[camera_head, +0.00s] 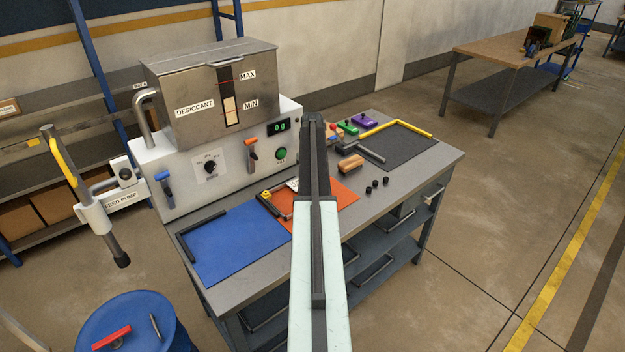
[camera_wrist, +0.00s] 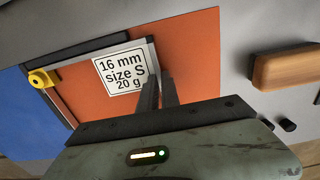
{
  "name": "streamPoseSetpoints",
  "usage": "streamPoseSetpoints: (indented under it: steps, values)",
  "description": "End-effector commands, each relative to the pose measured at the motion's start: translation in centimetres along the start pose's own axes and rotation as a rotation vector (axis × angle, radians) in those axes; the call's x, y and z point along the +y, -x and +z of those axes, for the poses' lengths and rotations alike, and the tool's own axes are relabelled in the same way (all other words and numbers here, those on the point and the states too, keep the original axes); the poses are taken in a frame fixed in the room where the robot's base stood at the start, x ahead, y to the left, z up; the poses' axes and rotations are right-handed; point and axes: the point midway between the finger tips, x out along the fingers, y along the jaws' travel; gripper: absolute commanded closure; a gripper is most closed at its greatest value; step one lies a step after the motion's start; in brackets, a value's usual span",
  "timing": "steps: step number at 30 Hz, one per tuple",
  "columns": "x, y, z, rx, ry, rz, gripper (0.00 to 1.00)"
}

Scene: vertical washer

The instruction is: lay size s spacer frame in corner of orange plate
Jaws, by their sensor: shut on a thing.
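The orange plate (camera_head: 345,193) lies on the bench, partly hidden behind my arm; it also shows in the wrist view (camera_wrist: 190,40). A dark corner stop (camera_wrist: 98,45) runs along its far edge. The thin grey size S spacer frame (camera_wrist: 153,55) is over this corner, with a white label (camera_wrist: 122,73) reading 16 mm, size S, 20 g. A yellow piece (camera_wrist: 40,79) is at the corner end. My gripper (camera_wrist: 158,88) is shut on the frame's right side, beside the label. I cannot tell whether the frame touches the plate. My arm hides the fingertips in the head view.
A blue plate (camera_head: 235,245) lies left of the orange one. A wooden block (camera_head: 350,164) and several small black pegs (camera_head: 375,184) are on its right. A dark mat (camera_head: 400,148) with a yellow frame (camera_head: 400,125) is further right. The desiccant machine (camera_head: 215,100) stands behind.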

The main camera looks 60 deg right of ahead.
Motion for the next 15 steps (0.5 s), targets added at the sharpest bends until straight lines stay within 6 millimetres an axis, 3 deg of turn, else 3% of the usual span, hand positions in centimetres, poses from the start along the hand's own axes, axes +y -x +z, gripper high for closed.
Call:
streamPoseSetpoints:
  steps: [6, 9, 15]
  values:
    - [0.27, 0.00, 0.20, -0.002, 0.001, 0.003, 1.00]
    - [0.29, 0.00, 0.21, -0.003, 0.002, 0.004, 0.71]
    - [0.22, 0.00, 0.16, -0.002, 0.001, 0.003, 0.68]
